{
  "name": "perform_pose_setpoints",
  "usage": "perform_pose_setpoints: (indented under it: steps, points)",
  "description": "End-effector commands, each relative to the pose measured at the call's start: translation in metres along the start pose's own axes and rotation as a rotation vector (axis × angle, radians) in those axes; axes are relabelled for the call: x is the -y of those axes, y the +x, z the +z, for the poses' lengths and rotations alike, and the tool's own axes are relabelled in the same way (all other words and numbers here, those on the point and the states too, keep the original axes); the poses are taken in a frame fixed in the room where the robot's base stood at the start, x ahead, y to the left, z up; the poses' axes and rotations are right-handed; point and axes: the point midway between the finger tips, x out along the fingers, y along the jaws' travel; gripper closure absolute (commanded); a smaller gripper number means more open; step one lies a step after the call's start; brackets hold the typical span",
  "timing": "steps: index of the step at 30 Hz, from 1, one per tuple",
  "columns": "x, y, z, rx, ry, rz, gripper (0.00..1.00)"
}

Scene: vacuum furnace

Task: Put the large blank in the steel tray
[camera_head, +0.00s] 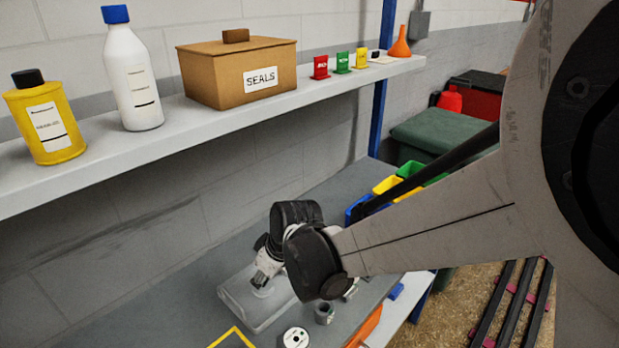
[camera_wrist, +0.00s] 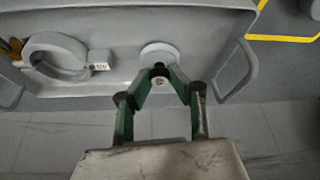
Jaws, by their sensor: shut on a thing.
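My gripper (camera_head: 264,281) points down over the steel tray (camera_head: 233,306) on the bench. In the wrist view its green-sided fingers (camera_wrist: 159,76) come together at the near edge of a pale round disc, which I take to be the large blank (camera_wrist: 160,50). The blank is within the tray's outline; whether it touches the floor cannot be told. The tray also shows in the wrist view (camera_wrist: 118,82), with wire handles at both ends. In the head view the gripper and arm hide part of the blank and the tray.
A thick grey ring (camera_wrist: 58,57) with a small tag lies left of the blank in the wrist view. A small grey cylinder (camera_head: 324,313) and a white disc (camera_head: 295,338) stand near the tray. A loaded shelf (camera_head: 215,110) runs above the bench. Coloured bins (camera_head: 387,185) stand behind.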

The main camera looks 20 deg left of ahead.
Motion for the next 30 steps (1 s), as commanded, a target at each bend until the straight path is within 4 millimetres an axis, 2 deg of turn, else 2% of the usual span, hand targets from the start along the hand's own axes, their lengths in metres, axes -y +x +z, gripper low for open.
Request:
perform_pose_setpoints:
  steps: [1, 2, 8, 9, 18, 26, 30]
  points:
    - [0.001, 0.011, 0.003, 0.0, -0.002, 0.0, 1.0]
    - [0.001, 0.012, 0.004, 0.0, -0.002, 0.0, 1.0]
    - [0.0, 0.012, 0.006, 0.002, -0.001, 0.0, 1.0]
    - [0.0, 0.012, 0.006, 0.002, -0.001, 0.0, 0.83]
    - [0.0, 0.012, 0.006, 0.001, 0.0, 0.0, 0.45]
    - [0.0, 0.01, 0.005, 0.0, 0.001, 0.001, 0.45]
    - [-0.001, 0.002, 0.005, 0.0, 0.001, 0.001, 0.45]
